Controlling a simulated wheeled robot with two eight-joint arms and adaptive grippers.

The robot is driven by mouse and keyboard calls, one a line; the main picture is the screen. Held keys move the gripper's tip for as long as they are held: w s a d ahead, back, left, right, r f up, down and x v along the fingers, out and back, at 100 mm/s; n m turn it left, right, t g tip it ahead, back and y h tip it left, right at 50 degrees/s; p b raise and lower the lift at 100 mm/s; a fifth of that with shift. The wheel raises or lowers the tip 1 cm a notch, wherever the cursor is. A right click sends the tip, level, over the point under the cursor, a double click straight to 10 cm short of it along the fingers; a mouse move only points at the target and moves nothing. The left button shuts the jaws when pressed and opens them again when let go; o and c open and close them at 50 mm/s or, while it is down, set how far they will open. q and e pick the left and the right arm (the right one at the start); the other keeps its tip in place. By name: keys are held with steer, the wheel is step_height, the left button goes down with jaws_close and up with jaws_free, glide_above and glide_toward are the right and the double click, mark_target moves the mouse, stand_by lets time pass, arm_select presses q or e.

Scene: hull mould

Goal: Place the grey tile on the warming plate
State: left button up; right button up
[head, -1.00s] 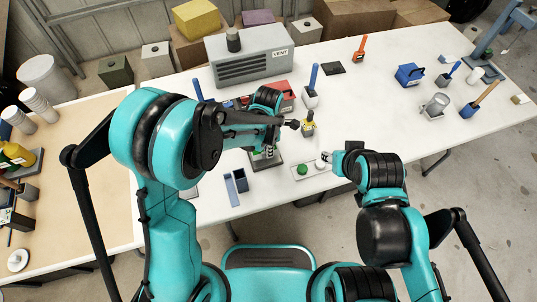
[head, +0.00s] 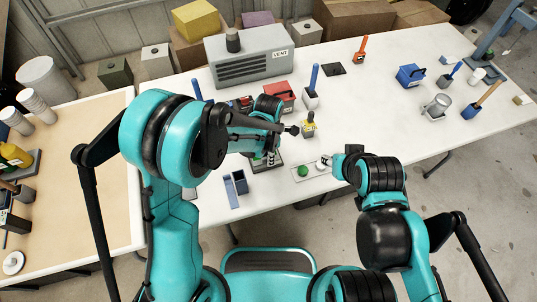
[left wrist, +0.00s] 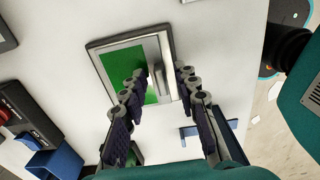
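No piece is clearly recognisable as the grey tile. A dark-rimmed frame (left wrist: 96,60) with a green face and a silver upright bar (left wrist: 165,62) lies under my left gripper (left wrist: 163,82) in the left wrist view. The left fingers are apart, one either side of the bar; I cannot tell whether they touch it. In the head view the frame's dark base (head: 267,167) is partly hidden by my left gripper (head: 268,153). A flat dark square (head: 334,69) lies further back; I cannot tell if it is the warming plate. My right gripper (head: 327,162) is by a white button; its fingers are unclear.
A white panel with a green button (head: 303,171) lies right of the frame. A blue tray (head: 234,187) stands to its left. A yellow-and-grey block (head: 308,128) and a red box (head: 281,95) stand behind. The table's right-centre is mostly clear.

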arm_select(q)
step_height(320, 180, up, 12)
steer(key=p, duration=0.4)
steer(key=s+a+r+m+t, duration=0.3)
steer(key=s+a+r+m, duration=0.2)
steer(key=a+m, duration=0.4)
steer(key=s+a+r+m+t, duration=0.4)
steer(key=s+a+r+m, duration=0.2)
steer(key=m, duration=0.6)
steer(key=s+a, duration=0.1)
steer(key=a, duration=0.1)
steer(key=shift+a+m, duration=0.3)
steer(key=shift+a, duration=0.1)
stand_by(0.5)
